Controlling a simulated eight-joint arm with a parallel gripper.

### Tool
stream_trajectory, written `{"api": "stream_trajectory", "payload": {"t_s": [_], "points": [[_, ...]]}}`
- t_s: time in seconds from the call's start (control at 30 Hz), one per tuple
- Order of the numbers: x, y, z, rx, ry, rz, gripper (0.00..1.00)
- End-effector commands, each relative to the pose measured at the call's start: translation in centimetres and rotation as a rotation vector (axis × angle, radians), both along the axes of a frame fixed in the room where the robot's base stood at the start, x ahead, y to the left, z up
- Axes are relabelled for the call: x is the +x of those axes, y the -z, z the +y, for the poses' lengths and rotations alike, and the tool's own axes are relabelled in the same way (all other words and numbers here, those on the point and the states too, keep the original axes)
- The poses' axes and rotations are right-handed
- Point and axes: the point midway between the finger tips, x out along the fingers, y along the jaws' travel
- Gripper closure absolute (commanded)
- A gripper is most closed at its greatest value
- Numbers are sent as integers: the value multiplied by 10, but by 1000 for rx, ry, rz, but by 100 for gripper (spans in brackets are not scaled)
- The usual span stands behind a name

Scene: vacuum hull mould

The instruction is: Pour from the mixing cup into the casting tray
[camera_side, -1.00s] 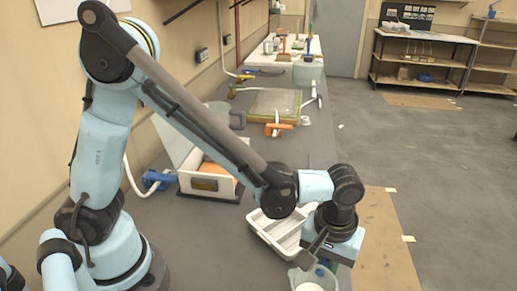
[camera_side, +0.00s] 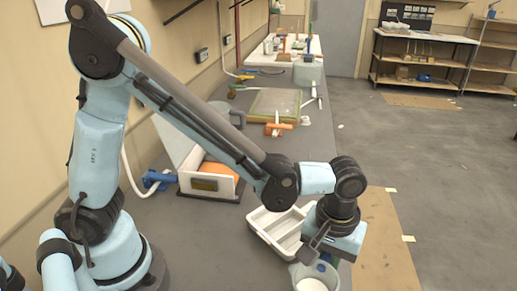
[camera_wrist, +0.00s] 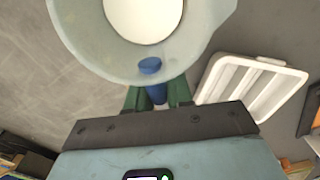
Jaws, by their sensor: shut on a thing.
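The mixing cup (camera_side: 322,273) is a translucent pale cup with white liquid (camera_side: 311,285) in it, at the bottom edge of the side view. The cup (camera_wrist: 85,40) fills the top of the wrist view, with the white liquid (camera_wrist: 143,15) inside. My gripper (camera_wrist: 158,97) has green fingers shut on the cup's side, by a blue part (camera_wrist: 150,66). The white casting tray (camera_side: 262,224) is behind and left of the cup in the side view. In the wrist view the tray (camera_wrist: 228,82) is to the right of the cup, apart from it. It looks empty.
A white box with an orange inside (camera_side: 208,184) stands left of the tray, with a blue clamp (camera_side: 158,179) beside it. A framed flat panel (camera_side: 274,104) and an orange-handled tool (camera_side: 277,129) lie farther back. The grey bench (camera_side: 190,225) is clear around the tray.

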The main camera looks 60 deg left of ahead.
Motion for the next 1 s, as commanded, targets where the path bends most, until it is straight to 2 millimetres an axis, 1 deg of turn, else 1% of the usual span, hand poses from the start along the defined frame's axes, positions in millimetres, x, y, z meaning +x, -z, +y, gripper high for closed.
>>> {"api": "stream_trajectory", "payload": {"t_s": [1.0], "points": [[0, -37, 0, 0, 0, 0, 100]]}}
